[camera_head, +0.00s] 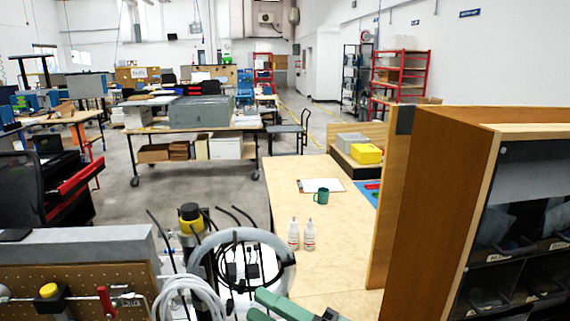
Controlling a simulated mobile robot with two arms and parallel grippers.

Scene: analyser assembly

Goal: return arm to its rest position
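A green arm part of mine shows at the bottom edge, right of centre. The dark piece at its right end appears to be my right gripper (328,314). It is cut off by the frame edge, so its fingers and anything between them are hidden. It is over the near end of the wooden table (345,270), below two white bottles (301,234). My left gripper is not in view.
A green mug (320,195), a clipboard (321,185) and a yellow bin (367,154) are farther back on the table. A tall wooden cabinet (432,210) stands close on the right. Coiled cables (240,262) and a pegboard (85,285) are at the lower left.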

